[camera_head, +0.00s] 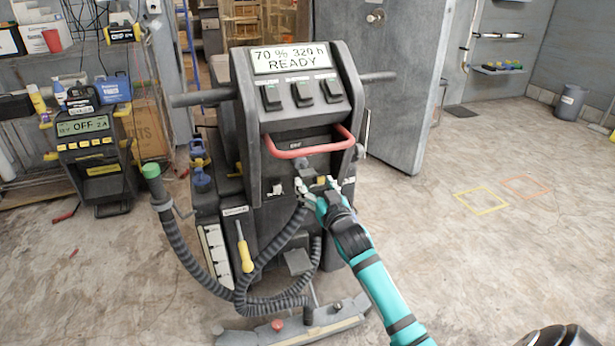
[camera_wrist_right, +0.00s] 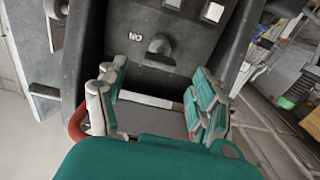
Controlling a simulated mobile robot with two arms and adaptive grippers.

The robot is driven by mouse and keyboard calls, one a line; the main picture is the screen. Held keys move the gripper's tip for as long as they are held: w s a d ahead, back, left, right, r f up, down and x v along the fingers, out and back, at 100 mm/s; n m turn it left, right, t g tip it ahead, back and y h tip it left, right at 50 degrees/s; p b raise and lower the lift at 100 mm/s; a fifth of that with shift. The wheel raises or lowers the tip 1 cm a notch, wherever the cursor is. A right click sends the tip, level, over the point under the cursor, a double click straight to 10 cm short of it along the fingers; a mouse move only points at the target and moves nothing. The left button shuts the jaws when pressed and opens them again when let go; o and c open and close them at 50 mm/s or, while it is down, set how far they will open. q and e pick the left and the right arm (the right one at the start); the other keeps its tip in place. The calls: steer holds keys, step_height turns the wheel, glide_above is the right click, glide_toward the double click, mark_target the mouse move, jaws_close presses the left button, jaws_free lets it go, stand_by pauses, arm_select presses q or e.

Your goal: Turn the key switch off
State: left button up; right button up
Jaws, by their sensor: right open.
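The floor machine (camera_head: 292,135) stands in the middle of the head view, its display reading "70 % 320 h READY". In the right wrist view, a grey knob-like key switch (camera_wrist_right: 159,52) sits on the dark panel. The label beside it reads "ON" upside down. My right gripper (camera_head: 323,184) is in front of the machine's panel, below the red handle (camera_head: 308,148). In the wrist view its fingers (camera_wrist_right: 155,98) are apart with nothing between them. The knob is beyond the fingertips, and I see no contact. My left gripper is not in view.
A corrugated hose (camera_head: 180,240) hangs along the machine's left side. A yellow-handled screwdriver (camera_head: 244,252) is on its front. A charger reading "OFF" (camera_head: 92,160) stands at the left. A grey door (camera_head: 395,85) is behind the machine.

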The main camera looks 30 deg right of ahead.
mark_target(310, 177)
steer(key=x, duration=0.5)
steer(key=shift+b, duration=0.3)
steer(key=shift+w+d, duration=0.15)
steer(key=shift+w, duration=0.6)
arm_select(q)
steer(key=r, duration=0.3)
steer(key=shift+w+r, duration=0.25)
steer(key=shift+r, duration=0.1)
arm_select(e)
steer(key=c, duration=1.2)
